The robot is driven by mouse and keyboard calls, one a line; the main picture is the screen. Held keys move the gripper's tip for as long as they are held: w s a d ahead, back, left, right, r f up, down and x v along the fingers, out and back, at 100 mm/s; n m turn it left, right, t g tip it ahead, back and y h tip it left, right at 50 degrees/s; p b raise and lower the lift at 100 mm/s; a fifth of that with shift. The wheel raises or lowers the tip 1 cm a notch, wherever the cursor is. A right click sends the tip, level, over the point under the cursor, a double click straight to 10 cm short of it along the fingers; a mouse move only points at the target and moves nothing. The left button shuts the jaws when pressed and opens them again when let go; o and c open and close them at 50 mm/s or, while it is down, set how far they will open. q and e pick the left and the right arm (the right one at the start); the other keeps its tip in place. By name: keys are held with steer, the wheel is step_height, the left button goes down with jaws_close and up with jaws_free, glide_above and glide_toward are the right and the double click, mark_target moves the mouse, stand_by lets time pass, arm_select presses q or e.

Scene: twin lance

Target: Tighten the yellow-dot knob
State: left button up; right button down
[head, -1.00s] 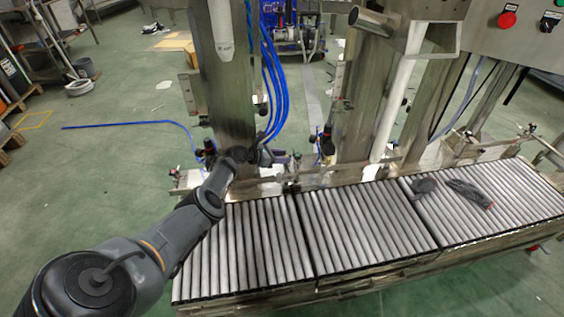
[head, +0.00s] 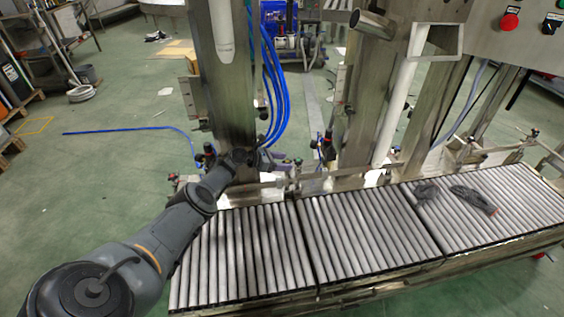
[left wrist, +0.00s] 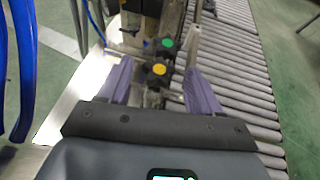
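The yellow-dot knob (left wrist: 159,69) is a dark lobed knob with a yellow centre. In the left wrist view it sits between the two purple-grey fingers of my left gripper (left wrist: 158,74). The fingers are spread apart, with a visible gap on each side of the knob. A similar knob with a green dot (left wrist: 167,43) is just beyond it. In the head view my left gripper (head: 270,160) is small beside the steel column, and the knob cannot be made out there. My right gripper is in neither view.
A roller conveyor (head: 330,230) runs along the front right, with dark items (head: 475,198) on its right section. A steel column (head: 230,110) with blue hoses (head: 277,90) rises behind my left gripper. A control panel with a red button (head: 510,21) is at upper right.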

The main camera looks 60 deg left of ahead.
arm_select(q)
steer(key=shift+r, duration=0.1)
steer(key=shift+s+a+r+p, duration=0.1)
steer(key=shift+s+r+p, duration=0.15)
steer(key=shift+s+p, duration=0.3)
steer(key=p+v, duration=0.7)
steer(key=v, duration=0.2)
steer(key=shift+s, duration=0.35)
